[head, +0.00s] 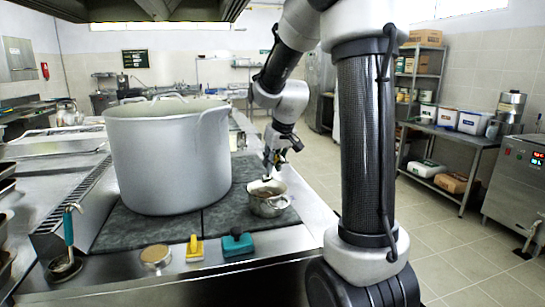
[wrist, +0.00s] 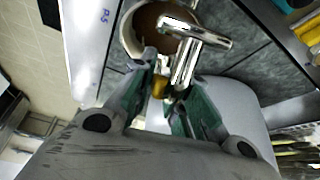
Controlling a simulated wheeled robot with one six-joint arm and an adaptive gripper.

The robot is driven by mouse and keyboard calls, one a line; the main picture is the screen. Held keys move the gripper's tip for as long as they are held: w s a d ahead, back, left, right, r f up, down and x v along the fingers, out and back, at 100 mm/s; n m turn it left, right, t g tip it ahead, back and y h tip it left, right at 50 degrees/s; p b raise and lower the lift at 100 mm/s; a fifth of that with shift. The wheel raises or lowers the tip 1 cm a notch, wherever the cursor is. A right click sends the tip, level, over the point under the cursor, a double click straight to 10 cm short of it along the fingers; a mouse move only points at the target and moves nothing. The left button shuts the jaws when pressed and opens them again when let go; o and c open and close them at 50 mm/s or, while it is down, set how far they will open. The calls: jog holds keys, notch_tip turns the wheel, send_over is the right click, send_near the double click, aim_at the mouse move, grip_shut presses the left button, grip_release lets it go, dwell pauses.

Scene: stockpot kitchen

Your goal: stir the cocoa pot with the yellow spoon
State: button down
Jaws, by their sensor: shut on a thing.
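A small metal pot (head: 268,207) with brown cocoa in it stands on the dark stove plate, to the right of a large stockpot. It also shows in the wrist view (wrist: 130,38). My gripper (head: 272,164) is just above the small pot and points down. In the wrist view my gripper (wrist: 164,85) is shut on a narrow yellow piece, which looks like the yellow spoon's handle (wrist: 159,86). The spoon's lower end is hard to make out. A shiny metal bar (wrist: 186,60) crosses beside the fingers; I cannot tell if it belongs to the spoon or the pot.
The large stockpot (head: 165,155) stands close on the left. The floor (head: 440,250) to the right is clear.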

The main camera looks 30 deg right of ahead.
notch_tip(320, 180, down, 9)
jog(key=shift+r, duration=0.2)
dwell(0.4)
jog(key=shift+a, duration=0.1)
dwell(0.5)
